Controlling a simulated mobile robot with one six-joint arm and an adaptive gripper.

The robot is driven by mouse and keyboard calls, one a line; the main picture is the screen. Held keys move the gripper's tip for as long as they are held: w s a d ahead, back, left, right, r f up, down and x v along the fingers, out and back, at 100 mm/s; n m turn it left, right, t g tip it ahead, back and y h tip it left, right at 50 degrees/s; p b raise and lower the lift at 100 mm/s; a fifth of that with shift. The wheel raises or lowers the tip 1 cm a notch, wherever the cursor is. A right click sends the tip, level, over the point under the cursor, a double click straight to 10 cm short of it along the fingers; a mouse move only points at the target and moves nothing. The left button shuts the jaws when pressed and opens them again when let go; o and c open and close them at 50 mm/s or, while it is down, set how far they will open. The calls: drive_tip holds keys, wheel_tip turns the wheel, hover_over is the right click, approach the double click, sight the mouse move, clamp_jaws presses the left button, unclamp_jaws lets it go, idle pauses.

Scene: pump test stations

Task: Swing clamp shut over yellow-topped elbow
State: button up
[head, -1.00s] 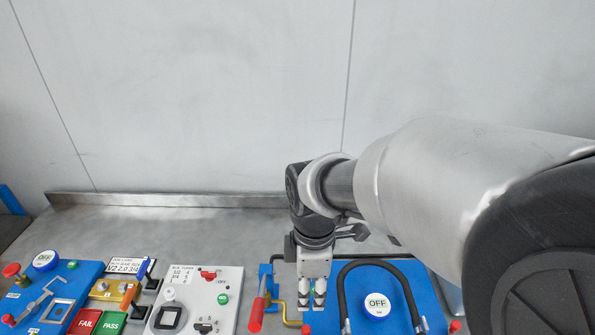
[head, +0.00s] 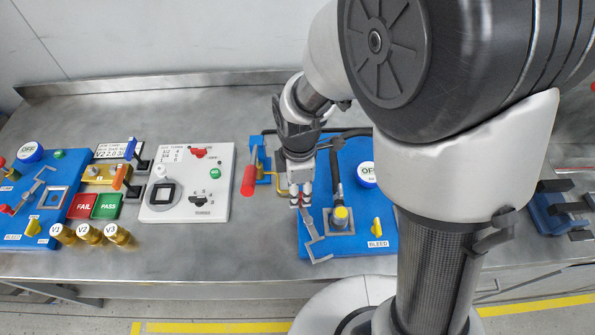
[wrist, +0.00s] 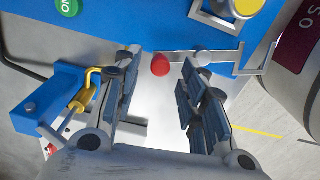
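The yellow-topped elbow (head: 341,216) stands upright in a square grey seat on the right blue station (head: 352,247). Its yellow top (wrist: 246,6) shows at the upper right of the wrist view. The grey clamp (head: 314,234) lies to the left of the elbow, swung away and not over it. Its bar (wrist: 228,57) ends at a red knob (wrist: 160,65). My gripper (head: 299,201) is low over the clamp's knob end. In the wrist view my gripper (wrist: 160,72) is open, with the knob between its fingertips; no contact shows.
A red-handled valve (head: 249,180) and brass pipe (wrist: 88,88) stand close left of my gripper. A yellow bleed knob (head: 377,227) is right of the elbow. A dark hose (head: 335,165) reaches the elbow. A white panel (head: 187,182) and brass fittings (head: 90,233) lie farther left.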

drive_tip(key=shift+f, duration=0.7)
drive_tip(key=shift+c, duration=0.4)
clamp_jaws()
